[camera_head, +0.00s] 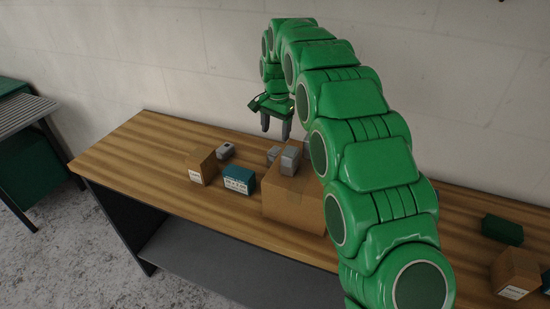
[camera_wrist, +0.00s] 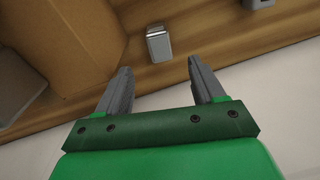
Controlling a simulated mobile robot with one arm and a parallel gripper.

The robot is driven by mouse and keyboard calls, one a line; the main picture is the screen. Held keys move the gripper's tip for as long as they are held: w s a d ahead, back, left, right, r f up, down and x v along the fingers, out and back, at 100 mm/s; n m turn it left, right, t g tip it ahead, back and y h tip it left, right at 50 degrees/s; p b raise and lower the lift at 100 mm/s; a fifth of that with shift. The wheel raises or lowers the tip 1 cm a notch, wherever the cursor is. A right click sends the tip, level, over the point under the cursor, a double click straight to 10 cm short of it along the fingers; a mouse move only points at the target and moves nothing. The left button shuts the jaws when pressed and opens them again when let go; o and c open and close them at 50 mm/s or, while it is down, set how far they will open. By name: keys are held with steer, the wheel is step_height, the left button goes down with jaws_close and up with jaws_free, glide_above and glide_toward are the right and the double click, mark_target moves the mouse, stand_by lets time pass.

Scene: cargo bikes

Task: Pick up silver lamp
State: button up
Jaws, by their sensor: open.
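A small silver, block-shaped item, which looks like the silver lamp (camera_wrist: 158,43), stands on the wooden table beside the large cardboard box. In the head view it seems to be the grey item (camera_head: 272,155) behind the box's left edge, partly hidden. My gripper (camera_head: 276,134) is open and empty above the back of the table. In the wrist view the lamp shows just beyond the gap between my fingertips (camera_wrist: 160,68), not between the fingers. Similar grey items sit on the box (camera_head: 290,160) and farther left on the table (camera_head: 225,151), so the lamp's identity is not certain.
The large cardboard box (camera_head: 292,200) stands close to the lamp. A small brown box (camera_head: 201,167) and a teal box (camera_head: 238,180) are to its left. The wall (camera_head: 180,60) is close behind the table. The table's left end (camera_head: 130,155) is clear.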

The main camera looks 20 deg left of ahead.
mark_target(275, 150)
steer(key=shift+w+f+h, duration=0.15)
steer(key=shift+w+f, duration=0.05)
steer(key=shift+f, duration=0.35)
steer(key=shift+w+f+h, duration=0.15)
steer(key=shift+w+f, duration=0.05)
steer(key=shift+f, duration=0.35)
steer(key=shift+s+a+f, duration=0.1)
steer(key=shift+s+f, duration=0.05)
steer(key=shift+f, duration=1.8)
steer(key=shift+s+a+f, duration=0.1)
steer(key=shift+f, duration=1.8)
steer(key=shift+c, duration=0.3)
steer(key=c, duration=1)
steer(key=shift+r, duration=0.2)
